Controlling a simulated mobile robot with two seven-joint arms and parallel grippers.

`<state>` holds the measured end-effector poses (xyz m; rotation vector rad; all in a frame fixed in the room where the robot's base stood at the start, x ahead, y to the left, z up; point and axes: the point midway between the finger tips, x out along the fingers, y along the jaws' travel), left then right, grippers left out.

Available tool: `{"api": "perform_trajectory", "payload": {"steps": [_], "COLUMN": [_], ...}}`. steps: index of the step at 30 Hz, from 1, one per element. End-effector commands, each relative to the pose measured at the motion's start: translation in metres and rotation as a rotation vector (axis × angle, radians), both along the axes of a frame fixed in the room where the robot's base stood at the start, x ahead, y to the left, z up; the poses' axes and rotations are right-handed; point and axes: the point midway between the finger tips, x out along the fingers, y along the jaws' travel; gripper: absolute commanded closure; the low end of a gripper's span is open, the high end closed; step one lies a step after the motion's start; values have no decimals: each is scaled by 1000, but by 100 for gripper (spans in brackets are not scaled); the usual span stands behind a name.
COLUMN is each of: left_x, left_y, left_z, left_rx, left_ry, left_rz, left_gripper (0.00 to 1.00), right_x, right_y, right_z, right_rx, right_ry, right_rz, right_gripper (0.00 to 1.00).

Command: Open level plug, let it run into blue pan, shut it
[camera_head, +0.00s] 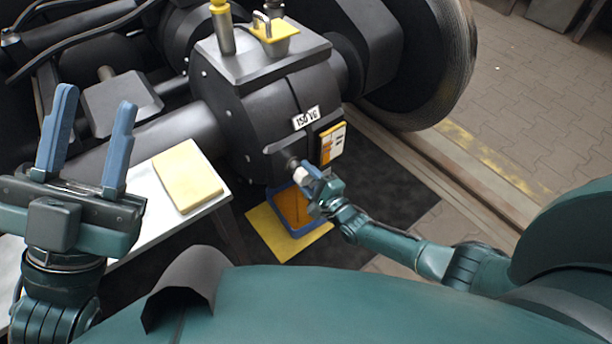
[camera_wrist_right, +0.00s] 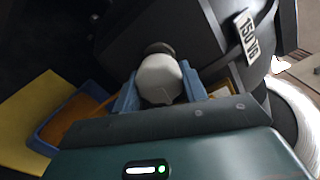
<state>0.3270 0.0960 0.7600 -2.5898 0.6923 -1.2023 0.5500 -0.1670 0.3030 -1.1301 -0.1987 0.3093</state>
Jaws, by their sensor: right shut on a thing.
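The level plug (camera_head: 300,174) is a pale, rounded piece low on the front of the dark gear housing (camera_head: 262,125). My right gripper (camera_head: 308,178) is shut on it; the right wrist view shows the plug (camera_wrist_right: 158,80) between the blue fingers. A dark round part shows just behind it; I cannot tell whether the plug is seated or clear of its hole. The blue pan (camera_head: 271,209) stands below, partly hidden by my right gripper, with orange-brown inside. No stream of oil is visible. My left gripper (camera_head: 95,104) is open and empty at the left.
A yellow mat (camera_head: 262,240) lies under the pan. A label plate (camera_head: 306,118) and a yellow-orange card (camera_head: 333,143) are on the housing. A large wheel (camera_head: 445,70) is at the right.

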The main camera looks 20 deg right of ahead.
Motion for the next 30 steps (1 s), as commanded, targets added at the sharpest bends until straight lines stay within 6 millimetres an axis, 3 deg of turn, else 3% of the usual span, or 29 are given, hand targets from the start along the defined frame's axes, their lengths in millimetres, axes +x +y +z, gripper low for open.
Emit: {"api": "perform_trajectory", "payload": {"steps": [18, 30], "left_x": [0, 0], "left_y": [0, 0], "left_z": [0, 0], "left_rx": [0, 0], "left_ry": [0, -1], "left_rz": [0, 0], "left_gripper": [64, 64], "right_x": [-1, -2], "right_y": [1, 2], "right_z": [-2, -3], "right_rx": [537, 766], "right_ry": [195, 280], "right_rz": [1, 1], "right_gripper": [81, 81]}}
